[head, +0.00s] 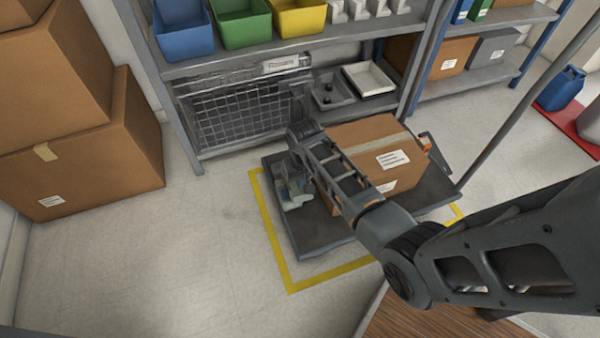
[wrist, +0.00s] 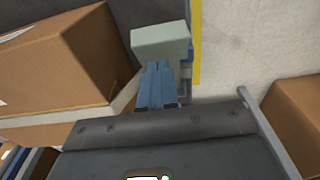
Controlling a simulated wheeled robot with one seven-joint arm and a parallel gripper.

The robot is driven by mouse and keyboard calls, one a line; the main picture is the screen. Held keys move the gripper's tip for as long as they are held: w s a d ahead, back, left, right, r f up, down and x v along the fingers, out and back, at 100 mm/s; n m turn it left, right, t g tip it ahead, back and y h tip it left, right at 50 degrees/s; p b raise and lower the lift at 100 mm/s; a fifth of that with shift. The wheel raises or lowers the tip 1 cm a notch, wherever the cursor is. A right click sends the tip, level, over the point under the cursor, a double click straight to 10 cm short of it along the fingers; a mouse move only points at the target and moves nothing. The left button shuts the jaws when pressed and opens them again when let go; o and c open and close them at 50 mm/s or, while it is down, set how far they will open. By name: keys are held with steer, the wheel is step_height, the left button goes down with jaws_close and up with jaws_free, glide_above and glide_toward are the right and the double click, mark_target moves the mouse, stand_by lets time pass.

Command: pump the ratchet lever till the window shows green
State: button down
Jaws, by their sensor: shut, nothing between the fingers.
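My gripper (head: 283,182) reaches down at the left side of the dark platform, and its fingers are shut and empty. In the wrist view the blue-grey fingers (wrist: 157,68) lie close together. They point at a pale grey-green block (wrist: 160,40), overlapping its near edge in the picture; I cannot tell if they touch it. The pale unit (head: 297,201) also shows in the head view, low on the platform beside the carton. I cannot make out a ratchet lever or a coloured window; my arm and fingers cover part of this spot.
A taped carton (head: 375,150) stands on the dark platform (head: 310,238), inside a yellow floor outline (head: 290,289). An orange-and-dark object (head: 427,141) is at the carton's right. Shelving with bins (head: 184,42) is behind. Large cartons (head: 85,155) stand left, with clear floor between.

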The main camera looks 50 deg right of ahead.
steer(key=shift+s+a+f, duration=0.1)
steer(key=shift+s+f, duration=0.05)
steer(key=shift+f, duration=0.15)
steer(key=shift+s+a+f+t, duration=0.25)
steer(key=shift+s+f+t, duration=0.05)
steer(key=shift+f, duration=0.05)
steer(key=f+t, duration=0.1)
steer(key=s+a+f+h, duration=0.1)
steer(key=s+f+t+h, duration=0.1)
steer(key=f, duration=0.1)
steer(key=shift+a+t, duration=0.15)
steer(key=shift+t, duration=0.15)
steer(key=shift+s+a+f, duration=0.2)
steer(key=shift+s+f, duration=0.1)
steer(key=shift+f, duration=0.45)
steer(key=shift+s, duration=0.1)
steer(key=r+p, duration=0.2)
steer(key=r, duration=0.1)
steer(key=r+p, duration=0.1)
steer(key=shift+w+d+r+p, duration=0.1)
steer(key=shift+w+r+p, duration=0.2)
steer(key=shift+p, duration=0.1)
steer(key=p, duration=0.4)
glide_toward(305, 199)
steer(key=shift+v, duration=1.25)
